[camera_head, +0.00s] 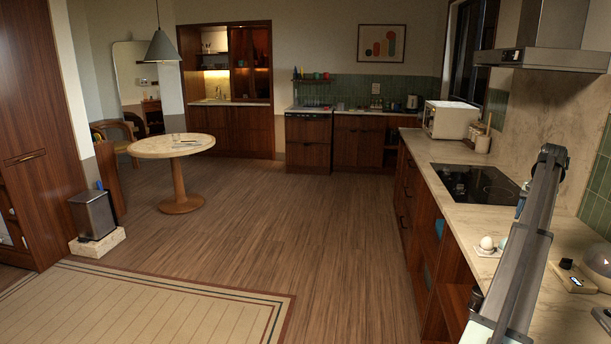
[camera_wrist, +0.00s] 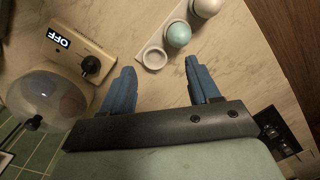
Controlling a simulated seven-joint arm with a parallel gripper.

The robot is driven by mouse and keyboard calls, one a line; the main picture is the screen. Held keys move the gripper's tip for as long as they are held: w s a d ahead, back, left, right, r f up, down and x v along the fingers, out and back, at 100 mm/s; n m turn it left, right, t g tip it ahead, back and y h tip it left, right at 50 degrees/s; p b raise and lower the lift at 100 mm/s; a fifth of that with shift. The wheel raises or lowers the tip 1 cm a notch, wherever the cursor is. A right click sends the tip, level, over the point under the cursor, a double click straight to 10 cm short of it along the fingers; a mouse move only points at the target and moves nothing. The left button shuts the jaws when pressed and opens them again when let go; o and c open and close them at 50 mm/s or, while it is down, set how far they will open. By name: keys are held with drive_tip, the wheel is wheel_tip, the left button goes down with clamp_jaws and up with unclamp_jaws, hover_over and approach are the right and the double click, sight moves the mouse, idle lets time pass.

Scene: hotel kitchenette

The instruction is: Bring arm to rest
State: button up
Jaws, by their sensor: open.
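My gripper (camera_wrist: 160,66) is open in the wrist view, its two blue fingers spread apart with nothing between them. It is over the marble counter. An egg holder (camera_wrist: 154,58) lies just beyond the fingertips, with an empty round cup nearest, then a teal egg (camera_wrist: 179,34) and a white egg (camera_wrist: 207,6) cut by the frame's top. In the head view my arm reaches over the right counter (camera_head: 450,171) and hides part of it. The white egg (camera_head: 487,242) shows left of the arm there.
A device (camera_wrist: 75,55) with a black knob and an "OFF" display sits left of the fingers, beside a clear dome (camera_wrist: 42,98). A black cooktop (camera_head: 478,184) and a white microwave (camera_head: 450,119) stand farther along the counter.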

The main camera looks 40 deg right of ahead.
drive_tip(key=w+a+f+n, duration=0.1)
drive_tip(key=w+a+f, duration=0.25)
drive_tip(key=w, duration=0.65)
drive_tip(key=w+a+f+n+y, duration=0.2)
drive_tip(key=w+a+f, duration=1.2)
drive_tip(key=f, duration=0.3)
drive_tip(key=w+a+f+n+g, duration=0.15)
drive_tip(key=w+a+f, duration=0.25)
drive_tip(key=a+f, duration=1)
drive_tip(key=w+a+f+n+g, duration=0.1)
drive_tip(key=w+a+f+n, duration=0.25)
drive_tip(key=a+f, duration=1)
drive_tip(key=s+a+f+n+g, duration=0.1)
drive_tip(key=s+a+f, duration=0.25)
drive_tip(key=a, duration=0.65)
drive_tip(key=s+a+f+n+g, duration=0.15)
drive_tip(key=a+f, duration=0.35)
drive_tip(key=a, duration=0.5)
drive_tip(key=s+a+f+n, duration=0.1)
drive_tip(key=s+a+f, duration=0.25)
drive_tip(key=a, duration=0.55)
drive_tip(key=s+a+f+n+g+h, duration=0.1)
drive_tip(key=s+a+f+n, duration=0.1)
drive_tip(key=s+a, duration=0.7)
drive_tip(key=s+a+f+n+g+h, duration=0.1)
drive_tip(key=s+a+f+n, duration=0.2)
drive_tip(key=s+a, duration=0.6)
drive_tip(key=s, duration=0.7)
drive_tip(key=shift+a+f+g+h, duration=0.15)
drive_tip(key=shift+a+g+h, duration=0.15)
